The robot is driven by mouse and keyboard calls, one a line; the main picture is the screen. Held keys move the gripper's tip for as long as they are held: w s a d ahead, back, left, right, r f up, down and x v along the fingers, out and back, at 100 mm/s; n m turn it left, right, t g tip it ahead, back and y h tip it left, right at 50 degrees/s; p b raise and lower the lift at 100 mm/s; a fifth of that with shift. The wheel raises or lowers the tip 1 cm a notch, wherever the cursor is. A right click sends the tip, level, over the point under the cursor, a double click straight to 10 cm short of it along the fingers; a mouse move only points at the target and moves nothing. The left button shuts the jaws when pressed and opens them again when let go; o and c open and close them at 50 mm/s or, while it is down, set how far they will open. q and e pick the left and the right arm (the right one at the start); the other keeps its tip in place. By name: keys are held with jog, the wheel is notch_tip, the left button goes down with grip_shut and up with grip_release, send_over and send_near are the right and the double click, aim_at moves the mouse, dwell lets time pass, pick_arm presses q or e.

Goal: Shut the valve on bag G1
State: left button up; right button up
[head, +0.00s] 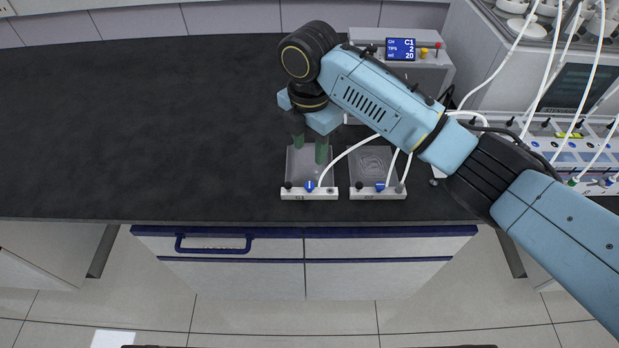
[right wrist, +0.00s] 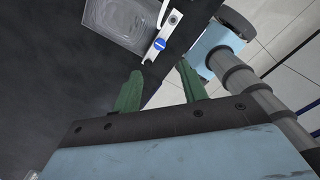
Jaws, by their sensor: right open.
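Bag G1 (head: 297,170) is a clear flat bag lying on the dark bench, with a white strip marked G1 along its front edge. Its blue valve (head: 310,186) sits on that strip, where a white tube joins. My right gripper (head: 310,150) is open and empty, pointing down above the bag, its green fingers behind the valve in the head view. In the right wrist view, a blue valve (right wrist: 160,44) on a white strip lies beyond the open fingers (right wrist: 160,68), apart from them. The label there is not readable. My left gripper is not in view.
Bag G2 (head: 372,163) with its own blue valve (head: 380,187) lies just right of G1. A display box (head: 418,68) stands behind, partly hidden by my right arm. White tubes run to equipment at the right. The bench (head: 140,120) is clear at left.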

aim_at(309, 185)
notch_tip(309, 185, down, 11)
jog(key=shift+f+b, duration=0.1)
jog(key=shift+b, duration=0.3)
grip_shut()
